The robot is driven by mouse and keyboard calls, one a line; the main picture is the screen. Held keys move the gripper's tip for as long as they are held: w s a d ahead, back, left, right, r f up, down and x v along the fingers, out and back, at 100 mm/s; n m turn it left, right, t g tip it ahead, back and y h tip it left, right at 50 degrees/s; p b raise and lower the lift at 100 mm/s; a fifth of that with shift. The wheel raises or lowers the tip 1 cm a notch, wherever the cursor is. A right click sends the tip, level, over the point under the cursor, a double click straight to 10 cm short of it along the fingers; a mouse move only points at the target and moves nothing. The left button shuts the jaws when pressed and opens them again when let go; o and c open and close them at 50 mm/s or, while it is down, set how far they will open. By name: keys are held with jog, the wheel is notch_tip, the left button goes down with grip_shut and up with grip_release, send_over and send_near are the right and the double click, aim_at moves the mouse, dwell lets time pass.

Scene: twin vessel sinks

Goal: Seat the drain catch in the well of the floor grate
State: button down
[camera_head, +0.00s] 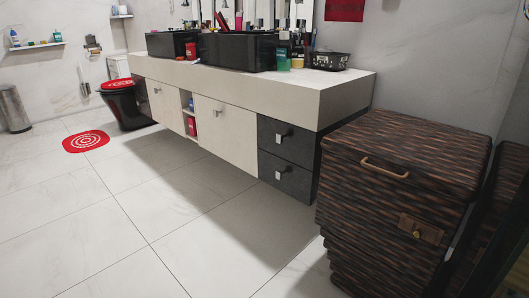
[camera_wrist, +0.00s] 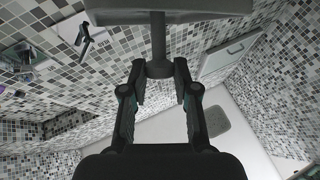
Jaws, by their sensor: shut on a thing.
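In the wrist view, my gripper (camera_wrist: 158,72) is shut on a grey piece that I take to be the drain catch (camera_wrist: 158,38). It has a thick knob between the fingertips, a thin straight stem and a wide flat plate (camera_wrist: 170,8) at the top edge of the picture. The plate is cut off by the frame, so its full shape is hidden. The floor grate and its well are not to be made out in either view. My gripper does not show in the head view.
A wicker hamper (camera_head: 395,180) stands at the right, beside a long vanity (camera_head: 215,115) with black sinks. Pale floor is open in front. The wrist view shows mosaic walls and a grey patch (camera_wrist: 214,120).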

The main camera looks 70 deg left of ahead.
jog(key=shift+s, duration=0.1)
dwell(0.6)
jog(key=w+a+f+n+t+y+p, duration=0.2)
jog(key=a+f+y, duration=0.3)
jog(key=a+f, duration=0.6)
jog(key=w+a+f+n+t+y+p, duration=0.2)
jog(key=w+a+f+n+y+p, duration=0.1)
jog(key=a+f, duration=0.8)
jog(key=w+a+f+n+t+y+p, duration=0.3)
jog(key=a+f+y, duration=0.6)
jog(key=f, duration=0.9)
jog(key=shift+w+a+f+n+p, duration=0.2)
jog(key=shift+w+a+n+p, duration=0.3)
jog(key=shift+a+p, duration=0.85)
jog(key=shift+s, duration=0.1)
